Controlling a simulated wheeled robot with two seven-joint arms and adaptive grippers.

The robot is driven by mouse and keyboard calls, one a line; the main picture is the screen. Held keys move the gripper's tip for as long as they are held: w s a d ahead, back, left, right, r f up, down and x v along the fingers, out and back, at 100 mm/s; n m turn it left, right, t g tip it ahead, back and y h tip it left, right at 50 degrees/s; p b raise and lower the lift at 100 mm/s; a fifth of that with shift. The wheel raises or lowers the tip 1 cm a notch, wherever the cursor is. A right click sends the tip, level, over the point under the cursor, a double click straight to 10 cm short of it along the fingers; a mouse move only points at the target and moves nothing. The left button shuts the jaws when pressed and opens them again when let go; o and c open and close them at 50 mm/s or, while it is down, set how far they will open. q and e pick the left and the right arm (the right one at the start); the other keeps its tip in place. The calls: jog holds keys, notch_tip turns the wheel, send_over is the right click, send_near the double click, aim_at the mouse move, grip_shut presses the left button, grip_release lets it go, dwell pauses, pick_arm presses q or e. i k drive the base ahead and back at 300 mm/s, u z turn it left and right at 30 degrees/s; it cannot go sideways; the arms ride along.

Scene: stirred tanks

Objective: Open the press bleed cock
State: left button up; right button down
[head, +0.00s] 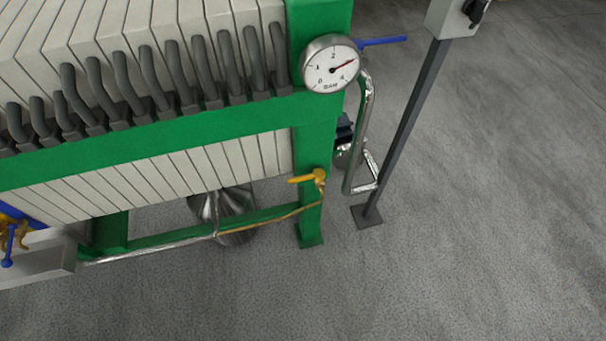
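A small brass-coloured cock with a yellow lever (305,178) sits on the green end post of the plate press (200,170); it looks like the bleed cock. Its lever points left, roughly level in the picture, across the pipe that drops from it. A thin brass-coloured pipe (270,221) runs from it down and left. A round pressure gauge (330,63) marked BAR is above it, with its red needle pointing up and right. Neither of my grippers is in view.
A blue lever (383,41) sticks out right of the gauge. A bent steel pipe (350,170) and a dark post with a switch box (455,17) stand to the right. A grey trough (40,262) with blue-handled taps is at lower left. The floor in front is clear.

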aim_at(318, 174)
jog(key=z, duration=1.25)
jog(key=i, duration=0.85)
jog(key=u, duration=1.2)
